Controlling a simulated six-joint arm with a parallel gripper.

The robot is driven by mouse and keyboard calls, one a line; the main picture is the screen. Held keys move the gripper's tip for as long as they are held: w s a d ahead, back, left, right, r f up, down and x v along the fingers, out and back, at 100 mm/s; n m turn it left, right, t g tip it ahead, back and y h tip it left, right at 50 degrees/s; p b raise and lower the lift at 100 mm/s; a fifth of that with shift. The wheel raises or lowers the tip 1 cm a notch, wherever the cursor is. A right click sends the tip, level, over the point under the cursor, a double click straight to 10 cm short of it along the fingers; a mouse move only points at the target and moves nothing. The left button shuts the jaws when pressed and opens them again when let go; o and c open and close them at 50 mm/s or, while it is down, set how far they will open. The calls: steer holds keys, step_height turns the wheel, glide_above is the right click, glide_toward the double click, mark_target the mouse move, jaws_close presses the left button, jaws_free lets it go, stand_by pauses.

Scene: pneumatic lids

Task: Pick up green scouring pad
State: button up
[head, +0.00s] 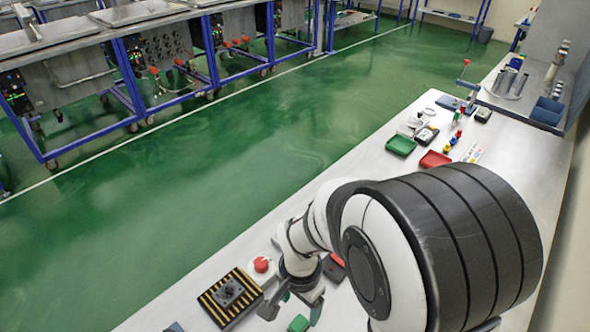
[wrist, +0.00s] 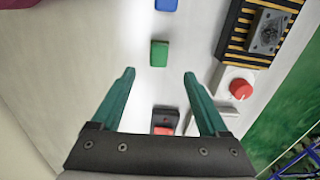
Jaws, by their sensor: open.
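The green scouring pad (wrist: 159,53) lies flat on the white table in the wrist view, just beyond my fingertips and centred between them. It also shows at the bottom edge of the head view (head: 299,323), close to my gripper (head: 292,306). My gripper (wrist: 159,74) is open, with its two teal fingers spread wide and nothing between the tips. The pad is apart from both fingers. How high the fingertips are above the table is hard to tell.
A blue block (wrist: 166,4) lies beyond the pad. A black-and-yellow striped plate (head: 229,297) and a red-knobbed box (head: 262,265) stand nearby. A black-and-red item (wrist: 164,121) shows behind the fingertips. Trays, one green (head: 400,146), one red (head: 435,159), sit farther along the table.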

mark_target(299, 323)
steer(key=f, duration=0.8)
steer(key=shift+s+f, duration=0.2)
steer(key=shift+f, duration=0.1)
jaws_close()
